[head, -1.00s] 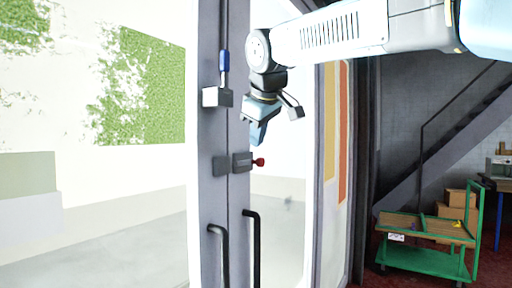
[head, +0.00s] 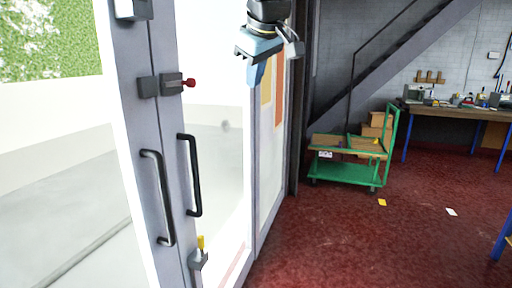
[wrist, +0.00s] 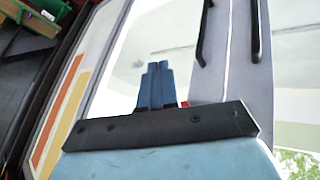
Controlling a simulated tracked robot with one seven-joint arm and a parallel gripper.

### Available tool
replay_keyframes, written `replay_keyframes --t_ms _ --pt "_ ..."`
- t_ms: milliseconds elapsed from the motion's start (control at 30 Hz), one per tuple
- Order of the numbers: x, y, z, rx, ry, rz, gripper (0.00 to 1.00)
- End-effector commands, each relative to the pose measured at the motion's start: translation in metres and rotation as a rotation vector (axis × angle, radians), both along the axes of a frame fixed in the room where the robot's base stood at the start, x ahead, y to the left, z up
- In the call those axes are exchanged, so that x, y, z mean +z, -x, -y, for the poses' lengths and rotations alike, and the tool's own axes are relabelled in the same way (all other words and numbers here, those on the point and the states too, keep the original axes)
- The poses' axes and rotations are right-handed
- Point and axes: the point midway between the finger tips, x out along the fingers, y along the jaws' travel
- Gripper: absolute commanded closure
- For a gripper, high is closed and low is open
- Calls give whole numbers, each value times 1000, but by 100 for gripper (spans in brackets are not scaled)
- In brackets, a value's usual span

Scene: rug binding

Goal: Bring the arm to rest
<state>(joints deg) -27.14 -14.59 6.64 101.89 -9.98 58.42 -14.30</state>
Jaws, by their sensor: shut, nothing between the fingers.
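My gripper (head: 254,70) is at the top middle of the head view, in front of the glazed door. Its blue fingers are shut with nothing between them and point down. In the wrist view the closed fingers (wrist: 157,82) show side by side at the middle, apart from the door (wrist: 236,70). The grey door frame (head: 150,50) has two dark handles; one handle (head: 193,175) is on the right leaf. A latch with a red knob (head: 189,83) sits to the left of my gripper. The upper arm is out of the head view.
A green trolley (head: 345,172) with boxes stands by the stairs. A workbench (head: 465,110) with tools is at the back right. A yellow-topped bolt (head: 200,243) is low on the door. The red floor (head: 340,240) is open, with a yellow card (head: 382,202) and a white card (head: 451,212).

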Motion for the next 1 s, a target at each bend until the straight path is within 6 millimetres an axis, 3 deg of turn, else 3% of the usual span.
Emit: replay_keyframes --t_ms 33,200,500,700,833,1000 --pt "-11 7 28 -59 -13 -14 100" --pt "-55 38 104 -250 -71 -61 100" --pt "-146 115 205 -585 -201 -136 100" --pt "-195 158 236 -744 -274 -168 100" --pt "-210 170 244 -787 -297 -176 100" --pt "-214 173 245 -799 -302 -179 100"
